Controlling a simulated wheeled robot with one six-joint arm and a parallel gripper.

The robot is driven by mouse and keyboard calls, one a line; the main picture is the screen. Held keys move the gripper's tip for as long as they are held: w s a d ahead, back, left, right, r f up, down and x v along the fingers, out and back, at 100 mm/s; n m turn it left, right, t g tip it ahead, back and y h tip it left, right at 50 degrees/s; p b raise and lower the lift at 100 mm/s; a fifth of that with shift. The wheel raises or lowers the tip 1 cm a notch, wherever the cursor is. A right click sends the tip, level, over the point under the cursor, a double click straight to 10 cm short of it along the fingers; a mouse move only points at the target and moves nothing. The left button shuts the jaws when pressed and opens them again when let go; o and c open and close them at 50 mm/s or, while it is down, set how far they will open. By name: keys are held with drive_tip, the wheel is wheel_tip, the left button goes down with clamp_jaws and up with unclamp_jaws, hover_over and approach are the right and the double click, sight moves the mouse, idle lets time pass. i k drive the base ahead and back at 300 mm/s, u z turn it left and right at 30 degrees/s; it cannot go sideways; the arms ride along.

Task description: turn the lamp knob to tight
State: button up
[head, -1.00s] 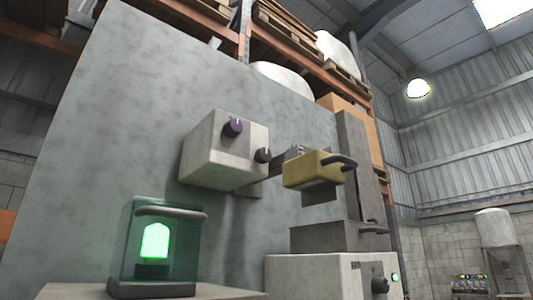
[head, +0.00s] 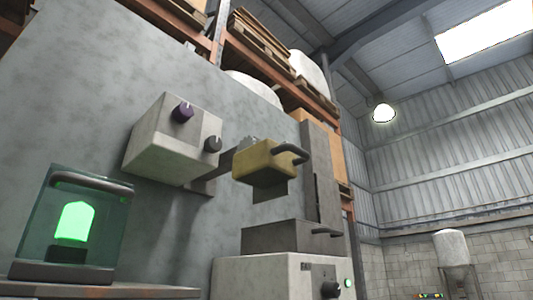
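A third dark knob (head: 330,289) is on the front of a lower pale box (head: 250,276), near a small green light (head: 348,282). A green glowing lamp (head: 75,222) stands inside a clear greenish case at the lower left. I cannot tell which knob is the lamp's. No gripper shows in the head view.
A yellow block (head: 262,161) with a dark handle sticks out beside a tall grey column (head: 320,180), right of the knob box. The grey panel (head: 85,90) stands behind. Shelves with pallets rise above it. A white tank (head: 451,246) stands far right.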

sight(213, 144)
drive_tip(key=z, duration=1.55)
drive_tip(key=k, duration=0.8)
drive_tip(key=u, duration=1.8)
